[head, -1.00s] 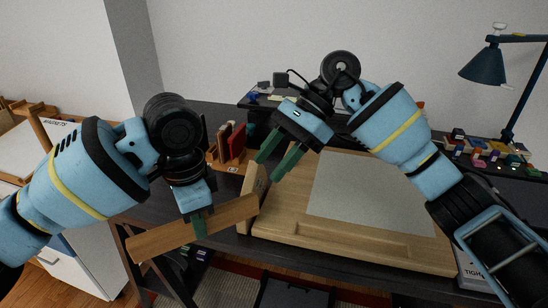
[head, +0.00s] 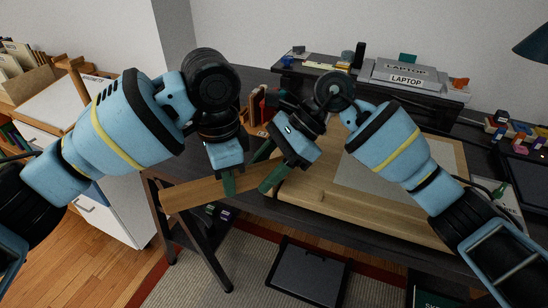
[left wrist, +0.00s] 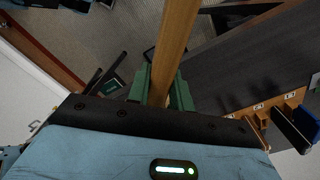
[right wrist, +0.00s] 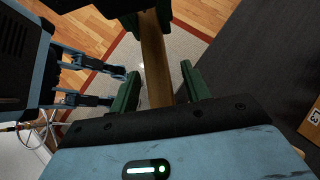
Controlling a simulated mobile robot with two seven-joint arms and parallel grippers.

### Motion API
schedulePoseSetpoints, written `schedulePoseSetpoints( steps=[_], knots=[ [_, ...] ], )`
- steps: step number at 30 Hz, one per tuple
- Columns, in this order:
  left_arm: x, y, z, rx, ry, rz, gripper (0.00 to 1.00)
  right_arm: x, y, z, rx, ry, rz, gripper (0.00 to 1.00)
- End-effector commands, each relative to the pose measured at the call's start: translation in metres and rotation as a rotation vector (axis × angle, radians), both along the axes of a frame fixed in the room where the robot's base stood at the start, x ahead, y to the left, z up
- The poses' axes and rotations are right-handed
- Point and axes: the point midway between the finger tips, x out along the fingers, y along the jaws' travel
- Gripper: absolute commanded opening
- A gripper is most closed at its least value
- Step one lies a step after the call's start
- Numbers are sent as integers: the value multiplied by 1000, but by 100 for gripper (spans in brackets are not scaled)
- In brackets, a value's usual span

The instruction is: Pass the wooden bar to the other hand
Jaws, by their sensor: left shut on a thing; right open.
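The wooden bar (head: 194,194) is held in the air in front of the desk, slightly tilted. My left gripper (head: 229,184) is shut on it, and the left wrist view shows the bar (left wrist: 173,40) between the green fingers (left wrist: 161,88). My right gripper (head: 268,167) is open at the bar's right end. In the right wrist view the bar (right wrist: 154,60) reaches between the spread green fingers (right wrist: 160,88), with gaps on both sides. The left gripper's fingers (right wrist: 147,20) also show there, farther along the bar. The bar's right end is partly hidden in the head view.
A wooden board (head: 330,204) with a pale sheet lies on the dark desk under my right arm. A laptop stand (head: 405,77) is at the back. A white drawer cabinet (head: 112,210) stands left. A dark flat box (head: 308,273) lies on the floor rug.

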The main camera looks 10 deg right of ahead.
Motion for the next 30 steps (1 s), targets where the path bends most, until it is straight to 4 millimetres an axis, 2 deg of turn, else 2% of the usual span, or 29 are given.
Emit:
schedulePoseSetpoints(
  steps=[9, 19, 21, 22, 27, 30],
  knots=[
    [0, 0, 1, -1, -1, 0, 0, 0, 1, -1, -1, 0, 0, 47],
    [0, 0, 0, -1, -1, 0, 0, 0, 1, -1, 0, 0, 0, 4],
    [0, 0, 0, -1, -1, 0, 0, 0, 1, -1, 0, 0, 0, 0],
    [0, 0, 0, -1, -1, 0, 25, 0, 1, -1, 0, -1, -1, 0],
    [0, 0, 0, 0, -1, 0, 47, 0, 1, -1, 0, -1, -1, 0],
    [0, 0, 0, 0, -1, 0, 47, 0, 1, -1, 0, -1, -1, 0]
  ],
)
